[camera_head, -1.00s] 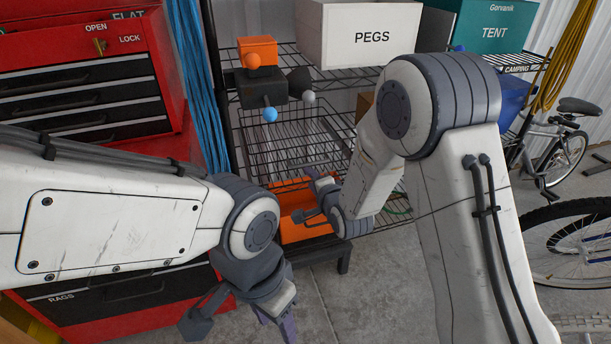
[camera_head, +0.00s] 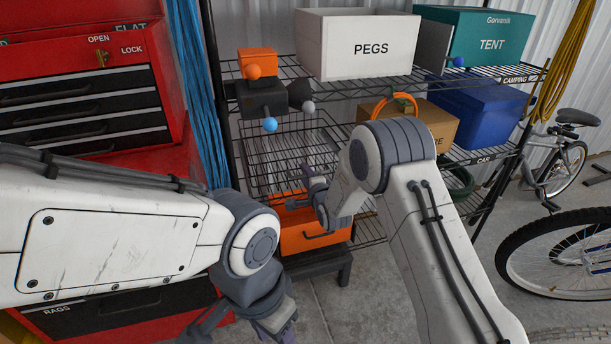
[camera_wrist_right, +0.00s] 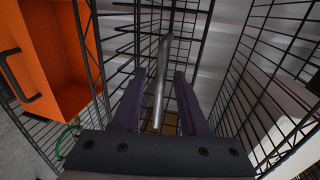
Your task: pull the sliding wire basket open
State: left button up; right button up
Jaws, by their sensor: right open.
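The sliding wire basket (camera_head: 283,155) is a black mesh frame on the wire shelf rack, below a dark box-like item. My right gripper (camera_head: 303,192) is at the basket's front, just above an orange bin. In the right wrist view, a pale metal bar (camera_wrist_right: 161,75) runs between the spread fingers of my right gripper (camera_wrist_right: 156,100), with basket wires around it. The gripper is open and not closed on the bar; contact cannot be told. My left gripper (camera_head: 245,325) hangs low at the bottom edge, its fingers apart and empty.
The orange bin (camera_head: 312,238) sits below the basket. A white PEGS box (camera_head: 357,45), a teal TENT box (camera_head: 478,38), a brown box (camera_head: 430,125) and a blue bin (camera_head: 478,108) fill the rack. A red tool cabinet (camera_head: 80,75) stands left. Bicycles stand right.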

jog(key=shift+w, duration=0.1)
grip_shut()
dwell(1.4)
